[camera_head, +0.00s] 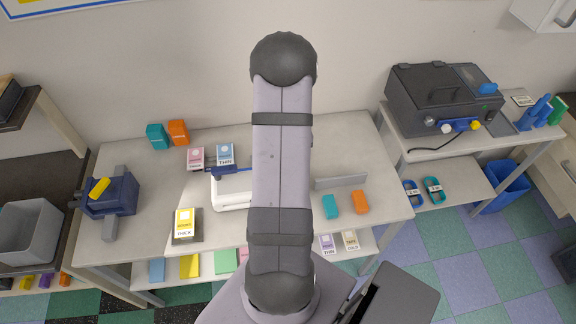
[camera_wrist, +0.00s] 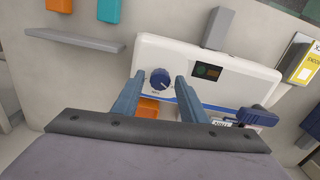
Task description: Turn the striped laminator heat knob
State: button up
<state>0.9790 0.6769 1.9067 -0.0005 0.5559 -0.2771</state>
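The laminator (camera_wrist: 215,72) is a white box with a dark display and a blue stripe, shown in the wrist view. Its dark blue round knob (camera_wrist: 160,79) has a light pointer mark; I cannot make out stripes. My gripper (camera_wrist: 159,77) is open, its two blue-grey fingers on either side of the knob in the picture. I cannot tell whether they touch it. In the head view, the white laminator (camera_head: 232,192) on the table is partly covered by my arm, which hides the knob and gripper.
A blue lever (camera_wrist: 252,116) sticks out at the laminator's right end in the wrist view. An orange piece (camera_wrist: 147,108) lies below the knob. On the table (camera_head: 345,135) stand a blue device (camera_head: 117,194), teal and orange blocks and several labelled cards. A dark machine (camera_head: 440,98) stands at the right.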

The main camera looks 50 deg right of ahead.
dwell(0.3)
jog(key=shift+r+b, duration=1)
jog(key=shift+r, duration=2.7)
jog(key=shift+w+d+m, duration=0.1)
jog(key=shift+m, duration=0.3)
jog(key=s+a+f+m+g+y, duration=0.1)
jog(key=s+a, duration=0.2)
jog(key=a, duration=0.3)
jog(key=s+a+f+y, duration=0.1)
jog(key=s+a+f, duration=0.15)
jog(key=a, duration=0.45)
jog(key=w+a+r+n, duration=0.1)
jog(key=a+r+n, duration=0.1)
jog(key=a, duration=0.5)
jog(key=w+a+r+n+h, duration=0.1)
jog(key=w+a+r+n, duration=0.1)
jog(key=a+n, duration=0.2)
jog(key=w+a+r+n+t+h, duration=0.1)
jog(key=a+r+n, duration=0.1)
jog(key=a, duration=0.7)
jog(key=shift+w+a+r+n, duration=0.2)
jog(key=shift+w+a+n, duration=0.2)
jog(key=shift+n, duration=0.5)
